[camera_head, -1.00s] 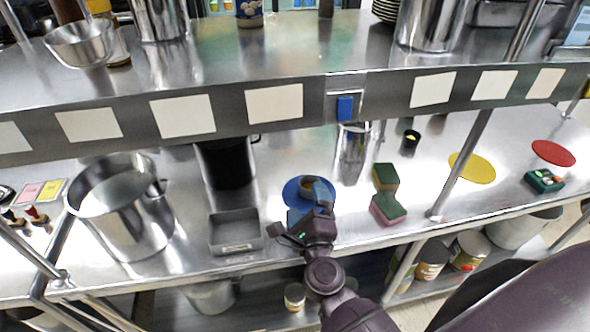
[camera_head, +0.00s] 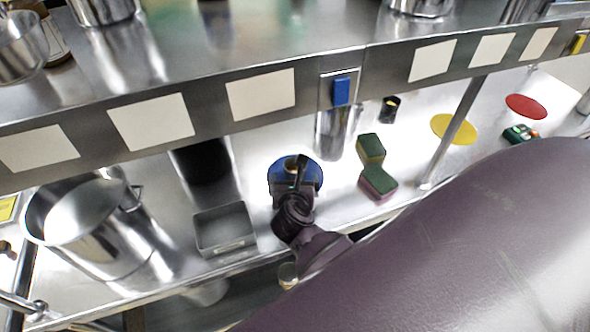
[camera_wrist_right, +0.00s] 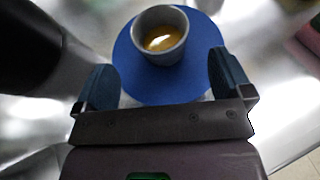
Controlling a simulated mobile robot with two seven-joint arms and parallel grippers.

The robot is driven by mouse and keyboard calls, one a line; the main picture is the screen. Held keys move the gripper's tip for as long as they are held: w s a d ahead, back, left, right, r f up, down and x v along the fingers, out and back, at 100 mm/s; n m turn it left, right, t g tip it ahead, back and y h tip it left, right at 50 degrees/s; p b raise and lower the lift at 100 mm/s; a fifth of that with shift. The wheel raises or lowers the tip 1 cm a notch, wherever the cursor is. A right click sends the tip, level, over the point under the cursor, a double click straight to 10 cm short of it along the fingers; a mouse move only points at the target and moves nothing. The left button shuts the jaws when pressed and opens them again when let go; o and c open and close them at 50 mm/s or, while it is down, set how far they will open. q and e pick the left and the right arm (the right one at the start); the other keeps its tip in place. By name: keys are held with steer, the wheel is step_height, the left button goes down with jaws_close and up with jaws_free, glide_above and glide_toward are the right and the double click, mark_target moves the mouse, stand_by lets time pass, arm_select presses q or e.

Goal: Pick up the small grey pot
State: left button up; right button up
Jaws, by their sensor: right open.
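The small grey pot (camera_wrist_right: 146,59) stands upright on a round blue mat (camera_wrist_right: 188,88) in the right wrist view, with yellow-brown contents inside. In the head view only its upper part (camera_head: 291,163) shows on the blue mat (camera_head: 314,173), partly hidden by my gripper. My right gripper (camera_head: 293,184) is over the near side of the mat. Its blue fingers are open and empty in the right wrist view (camera_wrist_right: 163,75), set wide on either side of the near mat; the pot is beyond them, between their lines. My left gripper is not in view.
Left of the mat are a grey tray (camera_head: 225,238), a black container (camera_head: 204,163) and a large steel pot (camera_head: 120,245). Two sponges (camera_head: 370,149) lie on the right. A steel container (camera_head: 332,135) stands behind. The upper shelf edge (camera_head: 210,120) overhangs the counter.

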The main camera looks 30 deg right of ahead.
mark_target(295, 174)
steer(key=shift+x, duration=3.05)
steer(key=shift+c, duration=0.5)
steer(key=c, duration=1)
steer(key=shift+r+p, duration=0.15)
steer(key=shift+p, duration=0.15)
